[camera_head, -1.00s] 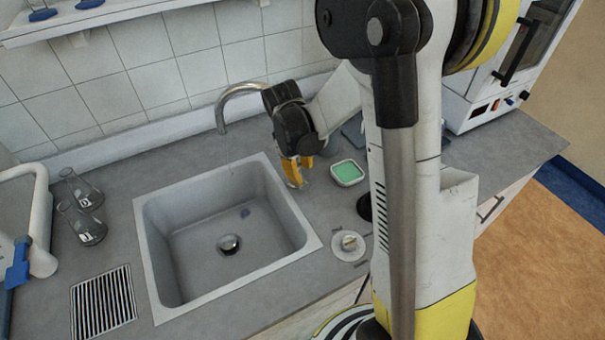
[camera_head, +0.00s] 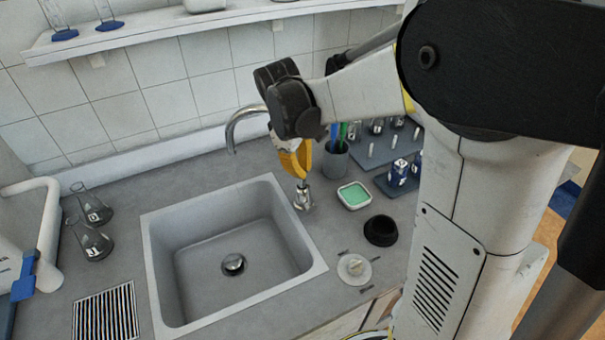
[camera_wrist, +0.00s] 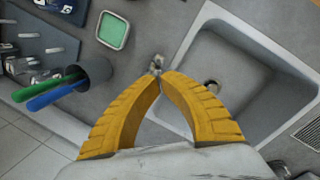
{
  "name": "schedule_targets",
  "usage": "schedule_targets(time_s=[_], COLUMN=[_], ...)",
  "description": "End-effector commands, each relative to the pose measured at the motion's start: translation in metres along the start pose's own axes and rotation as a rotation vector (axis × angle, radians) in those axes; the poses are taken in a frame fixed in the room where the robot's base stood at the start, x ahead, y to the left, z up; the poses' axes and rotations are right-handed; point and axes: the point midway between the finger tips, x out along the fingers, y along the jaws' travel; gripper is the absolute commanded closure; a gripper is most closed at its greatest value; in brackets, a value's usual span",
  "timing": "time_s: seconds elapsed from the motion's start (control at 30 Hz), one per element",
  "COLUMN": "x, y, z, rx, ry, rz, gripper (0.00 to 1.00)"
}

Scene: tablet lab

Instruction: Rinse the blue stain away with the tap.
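The grey sink basin (camera_head: 205,245) is set into the worktop, with a round drain (camera_head: 233,264) in its floor. No blue stain shows on the visible basin floor now. The curved metal tap spout (camera_head: 240,118) reaches over the sink's back edge, and I see no water stream under it. The tap's metal base (camera_head: 303,199) stands at the sink's right rim. My gripper (camera_head: 300,176) has its yellow fingers pointing down just above this base. In the wrist view, the fingertips (camera_wrist: 162,77) meet beside the metal tap part (camera_wrist: 156,63); I see nothing clearly held between them.
Right of the sink are a green-filled dish (camera_head: 354,195), a black round holder (camera_head: 381,230), a white dial (camera_head: 354,269) and a pen cup (camera_head: 335,159). Flasks (camera_head: 92,240) stand on the left. A shelf (camera_head: 140,32) runs above the back.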

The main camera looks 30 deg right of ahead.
Motion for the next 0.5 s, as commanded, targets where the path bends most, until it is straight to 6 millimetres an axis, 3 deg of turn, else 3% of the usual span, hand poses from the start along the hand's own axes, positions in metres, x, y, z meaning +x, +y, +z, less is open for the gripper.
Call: schedule_targets(time_s=[0.3, 0.4, 0.5], x=[-0.017, -0.018, -0.014], y=[-0.059, -0.070, -0.073], z=[-0.039, -0.044, -0.045], rx=[-0.877, -1.046, -1.109], ry=[-0.137, -0.172, -0.186], rz=[0.092, 0.103, 0.106], gripper=[1.00, 1.00, 1.00])
